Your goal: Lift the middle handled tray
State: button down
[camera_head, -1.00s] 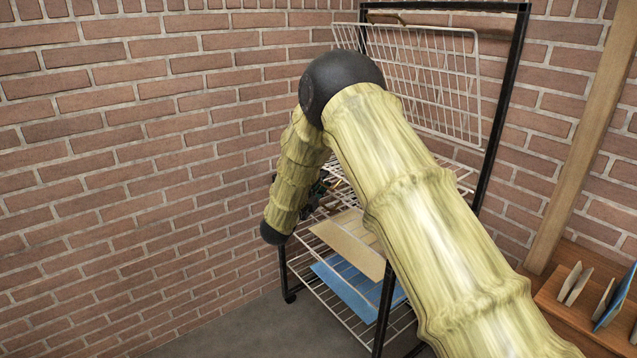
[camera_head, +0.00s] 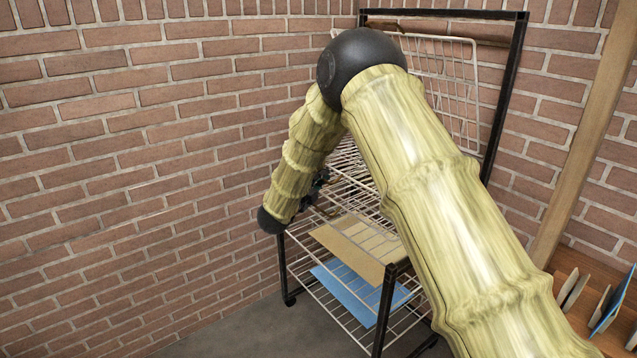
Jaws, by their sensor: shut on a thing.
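A black-framed rack (camera_head: 512,95) with white wire trays stands in the brick corner. One wire tray (camera_head: 462,95) stands steeply raised at the top, its left part hidden by my elbow. Below it, a wire tray (camera_head: 345,165) shows between my arm links and slopes upward; most of it is hidden. My gripper (camera_head: 320,183) is small and dark, partly hidden behind my forearm, at the left edge of this tray. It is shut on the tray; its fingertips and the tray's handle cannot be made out.
Lower wire shelves hold a tan sheet (camera_head: 360,246) and a blue sheet (camera_head: 352,293). A brick wall (camera_head: 130,180) runs close along the left. A wooden post (camera_head: 585,130) and a wooden stand with several thin panels (camera_head: 600,305) are at the right. The floor at front left is bare.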

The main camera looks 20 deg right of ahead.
jog(key=w+d+r+m+g+y+p, duration=0.1)
jog(key=d+r+g+y+p, duration=0.15)
jog(key=r+p, duration=0.5)
jog(key=w+d+r+m+g+y+p, duration=0.15)
jog(key=d+r+p, duration=0.25)
jog(key=r, duration=0.7)
jog(key=w+d+r+g+y+p, duration=0.1)
jog(key=d+r+y+p, duration=0.1)
jog(key=d+r+p, duration=0.5)
jog(key=w+d+r+y+p, duration=0.1)
jog(key=w+d+r+p, duration=0.2)
jog(key=d+r+p, duration=0.3)
jog(key=shift+w+d+r+m+y+p, duration=0.35)
jog(key=shift+r+p, duration=0.7)
jog(key=shift+r, duration=0.6)
jog(key=c, duration=1.6)
grip_release()
jog(key=shift+w, duration=0.1)
